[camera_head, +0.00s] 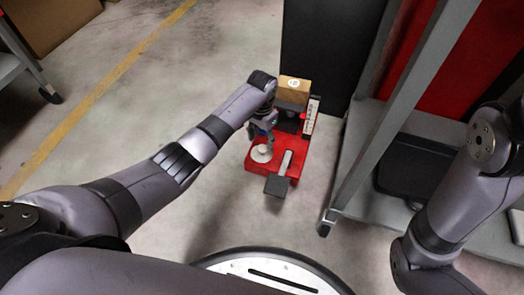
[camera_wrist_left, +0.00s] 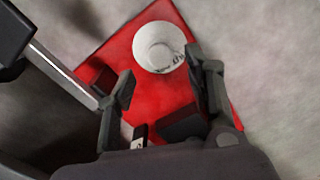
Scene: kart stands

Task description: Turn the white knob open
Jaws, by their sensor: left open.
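The white knob (camera_head: 262,153) sits on the front left part of a red base (camera_head: 254,168) on the floor. In the left wrist view the round white knob (camera_wrist_left: 158,47) lies on the red plate (camera_wrist_left: 115,50), with dark marks on its lower right rim. My left gripper (camera_head: 262,136) is just above and behind the knob in the head view. In the left wrist view its two fingers (camera_wrist_left: 160,75) are spread apart, with the right fingertip beside the knob's rim. Nothing is held. Whether a finger touches the knob cannot be told. My right gripper is out of view.
A grey lever with a dark pad (camera_head: 279,182) stands right of the knob. A cardboard box (camera_head: 294,90) and a labelled upright part (camera_head: 311,116) are behind. A grey metal rack (camera_head: 345,185) stands to the right.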

